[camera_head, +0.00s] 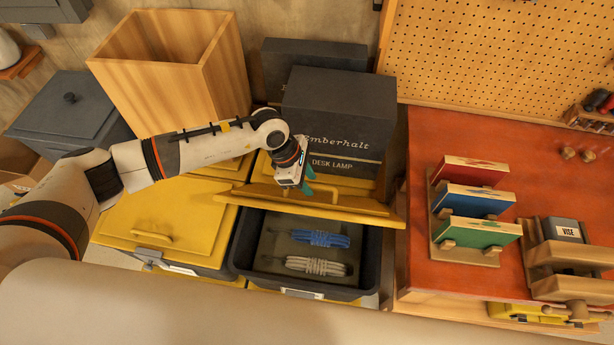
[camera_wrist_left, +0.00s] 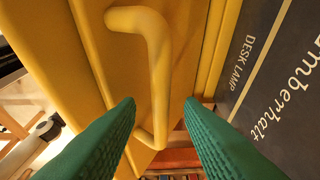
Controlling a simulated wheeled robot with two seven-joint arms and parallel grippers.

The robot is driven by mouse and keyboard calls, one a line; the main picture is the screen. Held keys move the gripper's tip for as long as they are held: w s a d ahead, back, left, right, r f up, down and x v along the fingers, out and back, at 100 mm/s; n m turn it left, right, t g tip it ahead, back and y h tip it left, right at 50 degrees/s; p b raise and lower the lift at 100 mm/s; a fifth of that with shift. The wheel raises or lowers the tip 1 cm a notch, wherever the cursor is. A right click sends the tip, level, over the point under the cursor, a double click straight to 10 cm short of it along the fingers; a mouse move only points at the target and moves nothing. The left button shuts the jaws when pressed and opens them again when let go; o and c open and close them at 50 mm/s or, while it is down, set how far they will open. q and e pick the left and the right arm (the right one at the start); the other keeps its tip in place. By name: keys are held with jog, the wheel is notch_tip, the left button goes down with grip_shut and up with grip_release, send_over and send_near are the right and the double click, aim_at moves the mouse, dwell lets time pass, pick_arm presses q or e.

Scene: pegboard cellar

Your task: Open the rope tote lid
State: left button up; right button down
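The rope tote (camera_head: 240,252) is a dark grey bin with its yellow lid (camera_head: 350,207) tilted up at the back, so the inside shows. A blue rope coil (camera_head: 320,238) and a pale grey rope coil (camera_head: 315,265) lie in it. My left gripper (camera_head: 307,181) is at the raised lid, on its back side. In the left wrist view the lid's yellow bar handle (camera_wrist_left: 158,65) lies between the two green fingers, which stand apart with gaps on both sides. I cannot see any finger touching it. My right gripper is not in view.
A second tote with a closed yellow lid (camera_head: 165,215) stands to the left. A dark desk lamp box (camera_head: 335,115) stands behind the raised lid. A red bench (camera_head: 430,130) with book-like boards and a vise is at the right. A tall wooden bin (camera_head: 215,75) is behind my left arm.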

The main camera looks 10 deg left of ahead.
pick_arm(q)
grip_shut()
jog(key=w+r+g+b, duration=0.1)
jog(key=w+b, duration=0.3)
jog(key=b, duration=0.1)
jog(key=w+b, duration=0.5)
jog(key=b, duration=0.1)
jog(key=w+r+g+b, duration=0.1)
jog(key=w+b, duration=0.3)
jog(key=b, duration=0.1)
jog(key=shift+w+r+n+g+b, duration=0.2)
jog(key=shift+r+n+g+b, duration=0.1)
jog(key=shift+b, duration=0.1)
grip_release()
jog(key=shift+r, duration=0.1)
